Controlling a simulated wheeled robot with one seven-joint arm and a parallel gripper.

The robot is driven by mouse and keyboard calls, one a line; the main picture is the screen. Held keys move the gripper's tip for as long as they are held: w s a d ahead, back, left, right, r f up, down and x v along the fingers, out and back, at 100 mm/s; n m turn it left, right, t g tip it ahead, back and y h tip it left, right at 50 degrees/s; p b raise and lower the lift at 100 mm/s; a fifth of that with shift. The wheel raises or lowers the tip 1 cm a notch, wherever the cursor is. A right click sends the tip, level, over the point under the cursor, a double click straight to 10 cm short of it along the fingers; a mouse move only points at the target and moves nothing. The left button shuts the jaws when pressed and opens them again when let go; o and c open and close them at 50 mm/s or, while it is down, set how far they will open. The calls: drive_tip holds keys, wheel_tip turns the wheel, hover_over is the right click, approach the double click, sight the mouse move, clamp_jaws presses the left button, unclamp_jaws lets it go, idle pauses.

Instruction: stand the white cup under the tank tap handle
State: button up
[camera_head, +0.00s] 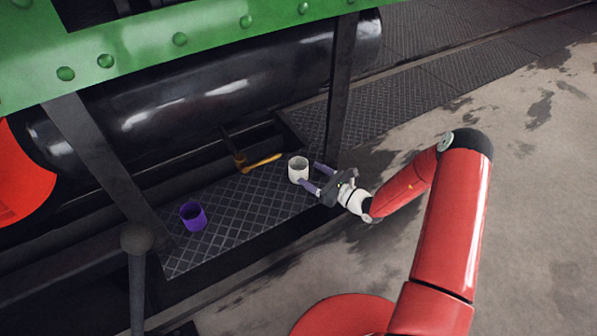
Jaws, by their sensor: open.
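The white cup (299,174) stands upright on the dark diamond-plate step (235,232), near the step's right end. My gripper (309,174) is open, with its purple-grey fingers pointing left at the cup. The nearer finger overlaps the cup's lower right side in the picture; the farther finger is to the right of its rim. I cannot tell whether either touches it. The tank tap handle (262,162) is a yellow-brown lever just left of the cup, joined to a brass tap (240,160) under the black tank (225,90).
A purple cup (193,216) stands on the left part of the step. A dark post (340,90) rises behind my gripper, and another slanted post (110,170) stands at left. The step between the purple cup and the tap is clear. Open stained ground (520,210) lies to the right.

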sight(306, 171)
drive_tip(key=x, duration=0.3)
drive_tip(key=shift+w+a, duration=0.2)
drive_tip(key=shift+a, duration=0.1)
drive_tip(key=c, duration=0.9)
drive_tip(key=shift+o, duration=0.2)
drive_tip(key=shift+r, duration=0.1)
